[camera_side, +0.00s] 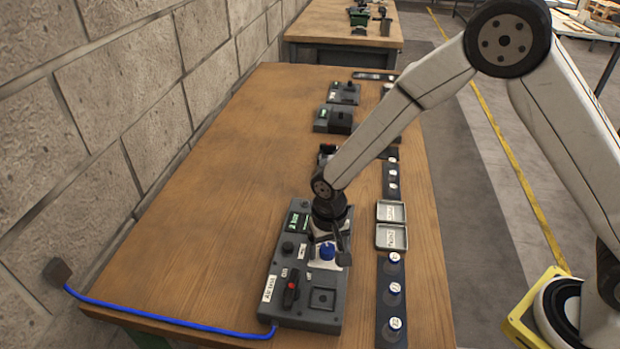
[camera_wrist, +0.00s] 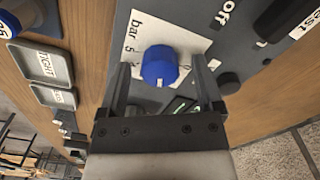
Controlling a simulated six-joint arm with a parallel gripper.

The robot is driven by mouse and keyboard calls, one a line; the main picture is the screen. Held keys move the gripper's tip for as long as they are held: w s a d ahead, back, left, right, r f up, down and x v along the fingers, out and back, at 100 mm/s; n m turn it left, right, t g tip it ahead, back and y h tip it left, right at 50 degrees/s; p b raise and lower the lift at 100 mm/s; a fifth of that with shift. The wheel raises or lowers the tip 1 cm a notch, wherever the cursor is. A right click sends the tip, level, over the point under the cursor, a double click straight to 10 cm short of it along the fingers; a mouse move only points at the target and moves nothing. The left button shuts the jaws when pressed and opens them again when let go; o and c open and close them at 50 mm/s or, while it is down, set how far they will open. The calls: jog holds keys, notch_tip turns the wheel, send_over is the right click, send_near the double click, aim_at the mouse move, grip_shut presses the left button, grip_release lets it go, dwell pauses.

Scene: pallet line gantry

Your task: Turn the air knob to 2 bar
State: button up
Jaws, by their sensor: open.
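The air knob is a blue round knob (camera_wrist: 160,66) on a white scale plate (camera_wrist: 182,28) marked "bar". A small white mark shows on the knob's lower front; I cannot tell which number it points to. In the side view the blue knob (camera_side: 327,251) stands on a dark grey control panel (camera_side: 270,262). My gripper (camera_wrist: 159,80) is open, with one finger on each side of the knob. I cannot tell whether either finger touches it. In the side view my gripper (camera_side: 328,240) is right over the knob and partly hides the plate.
A red switch (camera_side: 291,289) is on the panel, near the knob. Trays (camera_side: 391,236) and a dark strip with round labelled pieces (camera_side: 392,293) lie to the right. A blue hose (camera_side: 170,318) runs to the panel. A block wall (camera_side: 100,130) borders the left; the table's left middle is clear.

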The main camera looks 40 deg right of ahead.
aim_at(329, 247)
jog(key=shift+r, duration=0.15)
jog(key=shift+r, duration=3.75)
jog(key=shift+d, duration=0.1)
jog(key=s+d+r+n+t, duration=0.2)
jog(key=s+d+r+n, duration=0.1)
jog(key=s+d, duration=0.9)
jog(key=d+r, duration=0.1)
jog(key=d, duration=0.2)
jog(key=shift+t, duration=0.3)
